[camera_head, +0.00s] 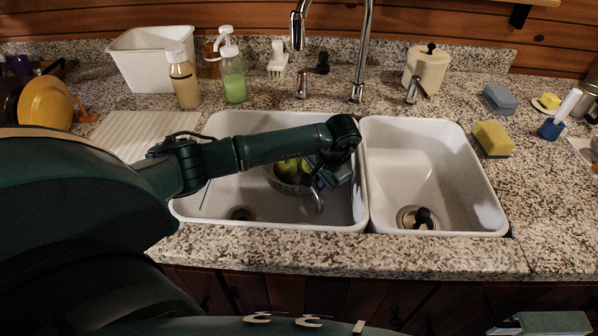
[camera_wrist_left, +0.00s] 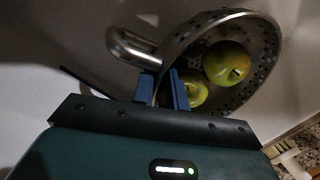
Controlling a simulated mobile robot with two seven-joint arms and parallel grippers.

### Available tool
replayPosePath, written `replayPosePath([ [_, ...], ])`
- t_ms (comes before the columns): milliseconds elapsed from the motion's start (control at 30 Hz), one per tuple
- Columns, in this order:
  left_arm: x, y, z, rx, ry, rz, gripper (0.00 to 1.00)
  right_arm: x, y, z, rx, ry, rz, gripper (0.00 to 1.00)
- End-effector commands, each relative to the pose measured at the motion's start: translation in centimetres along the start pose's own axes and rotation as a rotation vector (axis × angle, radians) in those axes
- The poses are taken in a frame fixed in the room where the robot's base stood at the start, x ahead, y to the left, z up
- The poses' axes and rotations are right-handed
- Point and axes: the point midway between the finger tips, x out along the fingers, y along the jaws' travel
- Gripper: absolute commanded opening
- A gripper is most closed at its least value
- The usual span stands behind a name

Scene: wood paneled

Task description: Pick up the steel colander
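The steel colander (camera_head: 287,184) sits in the left sink basin and holds green apples (camera_head: 290,168). In the left wrist view the perforated colander (camera_wrist_left: 259,42) fills the upper right, with two apples (camera_wrist_left: 226,63) inside and a loop handle (camera_wrist_left: 130,48) at its left. My left gripper (camera_head: 323,182) reaches down to the colander's right side. In the left wrist view its blue fingers (camera_wrist_left: 162,90) stand close together with the colander's rim between them, beside the handle. The fingertip contact is partly hidden. My right gripper is not in view.
The left basin (camera_head: 225,190) has walls around the colander, and a divider separates it from the empty right basin (camera_head: 415,160). The faucet (camera_head: 364,55) rises behind. A white bin (camera_head: 140,60), soap bottles (camera_head: 233,78) and sponges (camera_head: 493,138) stand on the counter.

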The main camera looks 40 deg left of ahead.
Motion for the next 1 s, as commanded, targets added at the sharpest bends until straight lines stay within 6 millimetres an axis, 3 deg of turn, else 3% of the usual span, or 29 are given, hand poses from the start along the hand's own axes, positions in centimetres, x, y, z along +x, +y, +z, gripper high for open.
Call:
replayPosePath([
  [133,0.0,0.0,0.0,0.000,0.000,0.000,0.00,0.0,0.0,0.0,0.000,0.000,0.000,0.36],
  [633,-0.4,-0.2,-0.1,0.000,0.005,-0.001,0.00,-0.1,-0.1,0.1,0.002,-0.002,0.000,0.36],
  [767,-1.9,-0.7,-0.2,-0.002,0.007,-0.002,0.00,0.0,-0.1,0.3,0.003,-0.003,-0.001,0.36],
  [1000,-6.4,-2.1,-0.2,-0.002,0.008,-0.003,0.00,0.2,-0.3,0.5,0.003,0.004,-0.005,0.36],
])
